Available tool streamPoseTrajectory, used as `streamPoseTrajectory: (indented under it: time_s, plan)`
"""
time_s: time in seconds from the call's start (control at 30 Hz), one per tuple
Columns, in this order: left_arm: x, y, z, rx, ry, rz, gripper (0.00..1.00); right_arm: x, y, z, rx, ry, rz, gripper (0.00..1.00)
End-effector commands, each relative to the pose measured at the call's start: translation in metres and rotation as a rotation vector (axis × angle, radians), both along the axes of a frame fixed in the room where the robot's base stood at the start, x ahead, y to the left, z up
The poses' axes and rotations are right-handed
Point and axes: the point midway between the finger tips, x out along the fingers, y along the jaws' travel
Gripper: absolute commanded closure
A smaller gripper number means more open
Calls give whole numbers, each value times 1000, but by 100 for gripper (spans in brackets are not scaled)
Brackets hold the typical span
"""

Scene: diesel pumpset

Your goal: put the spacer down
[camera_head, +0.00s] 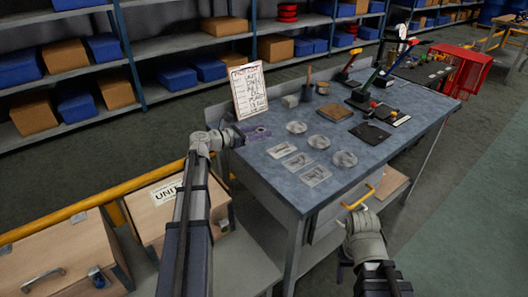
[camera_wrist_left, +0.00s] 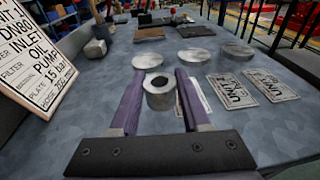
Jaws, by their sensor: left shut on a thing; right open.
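The spacer (camera_wrist_left: 158,100) is a short grey metal cylinder with a dark hole in its top. It is upright between the two purple fingers of my left gripper (camera_wrist_left: 159,82), which is shut on it. In the head view the spacer (camera_head: 260,131) is at the near left part of the workbench (camera_head: 265,165), in front of the white sign. I cannot tell whether its underside touches the bench top.
Round metal discs (camera_head: 296,127) and flat lettered plates (camera_head: 282,150) lie right of the spacer. A white sign (camera_head: 248,90) stands behind it. Bare bench surface lies around the spacer.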

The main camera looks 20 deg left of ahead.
Motion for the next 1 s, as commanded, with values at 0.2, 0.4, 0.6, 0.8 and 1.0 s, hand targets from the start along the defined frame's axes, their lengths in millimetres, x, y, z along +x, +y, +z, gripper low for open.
streamPoseTrajectory:
  time_s: [0.2, 0.4, 0.6, 0.8, 1.0]
  plan:
    - [0, 0, -17, -1, -1, 0, 100, 0, 0, -17, 0, 0, 0, 40]
    - [0, 0, -26, -1, -1, 0, 100, 0, 0, -26, 0, 0, 0, 40]
    - [0, 0, -51, -1, -1, 0, 100, 0, 0, -51, 0, 0, 0, 40]
    - [0, 0, -54, -1, -1, 0, 100, 0, 0, -54, 0, 0, 0, 40]
    - [0, 0, -54, -1, -1, 0, 100, 0, 0, -55, 0, 0, 0, 40]
